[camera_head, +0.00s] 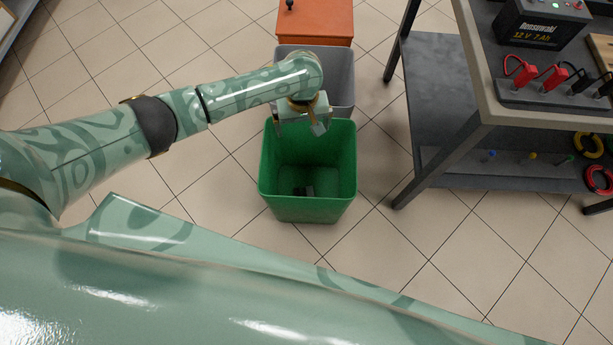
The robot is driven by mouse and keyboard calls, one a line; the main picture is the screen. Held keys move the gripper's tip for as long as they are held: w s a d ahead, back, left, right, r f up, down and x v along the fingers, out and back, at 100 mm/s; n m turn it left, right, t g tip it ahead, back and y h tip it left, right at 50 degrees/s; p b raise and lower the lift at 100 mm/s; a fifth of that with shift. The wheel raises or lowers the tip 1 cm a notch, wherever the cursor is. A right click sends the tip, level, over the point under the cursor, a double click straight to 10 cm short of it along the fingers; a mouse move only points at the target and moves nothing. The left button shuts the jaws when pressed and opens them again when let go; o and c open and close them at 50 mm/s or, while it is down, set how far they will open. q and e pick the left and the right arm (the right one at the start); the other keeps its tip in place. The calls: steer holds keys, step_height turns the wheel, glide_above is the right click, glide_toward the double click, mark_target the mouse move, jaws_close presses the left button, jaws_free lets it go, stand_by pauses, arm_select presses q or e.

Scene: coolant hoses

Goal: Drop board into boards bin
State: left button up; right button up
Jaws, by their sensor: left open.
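A green bin (309,212) stands open on the tiled floor. A small dark object (304,191) lies at its bottom; it may be the board, but it is too small to tell. My left gripper (299,131) hangs over the far rim of the green bin, open, with nothing visible between its fingers. A grey bin (342,72) stands behind the green one, partly hidden by my left arm. I cannot tell by any label which one is the boards bin. My right gripper is out of view.
An orange cabinet (316,22) stands behind the grey bin. A workbench (478,92) at the right carries a black battery (542,24) and red and black connectors. Red and yellow coils lie on its lower shelf. Tiled floor right of the green bin is clear.

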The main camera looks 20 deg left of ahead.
arm_select(q)
step_height(320, 180, up, 5)
steer(key=p, duration=0.2)
steer(key=shift+r+p, duration=0.2)
steer(key=shift+p, duration=0.15)
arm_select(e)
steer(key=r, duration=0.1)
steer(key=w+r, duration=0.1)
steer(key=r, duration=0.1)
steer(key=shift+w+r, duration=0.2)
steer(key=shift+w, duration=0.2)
